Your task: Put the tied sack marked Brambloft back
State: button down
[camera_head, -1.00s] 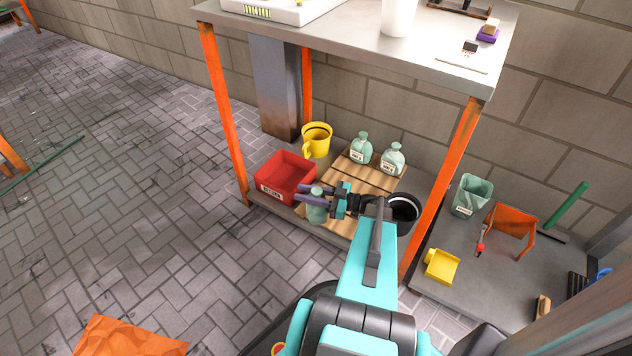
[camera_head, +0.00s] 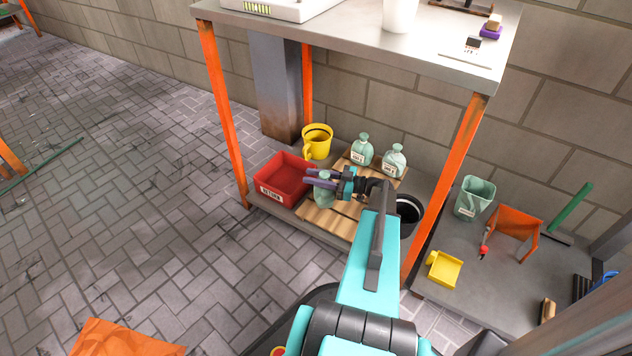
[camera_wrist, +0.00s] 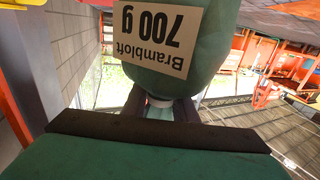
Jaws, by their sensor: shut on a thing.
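The tied green sack (camera_head: 323,195) is gripped in my gripper (camera_head: 320,179) at the front left of the slatted wooden board (camera_head: 330,222). In the wrist view, its body (camera_wrist: 190,85) fills the upper middle, and its white label reads "Brambloft 700 g" upside down. The fingers are shut on the narrow neck. Whether its base touches the board, I cannot tell. Two similar tied sacks stand at the back of the board, one on the left (camera_head: 362,150) and one on the right (camera_head: 395,160); their labels are too small to read.
A red bin (camera_head: 268,190) marked "RETURN" stands left of the board, with a yellow mug (camera_head: 317,140) behind it. A dark round pot (camera_head: 408,212) is at the right. Orange table legs (camera_head: 224,115) and the grey tabletop (camera_head: 350,40) frame the lower shelf.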

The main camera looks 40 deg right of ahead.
jog(key=shift+w+d, duration=0.3)
jog(key=shift+d, duration=0.25)
jog(key=shift+f+b, duration=1.05)
jog(key=shift+f, duration=0.8)
jog(key=c, duration=1.4)
grip_release()
jog(key=shift+c, duration=0.2)
jog(key=p+v, duration=0.2)
jog(key=v, duration=0.5)
jog(key=shift+s, duration=0.25)
jog(key=shift+d, duration=0.1)
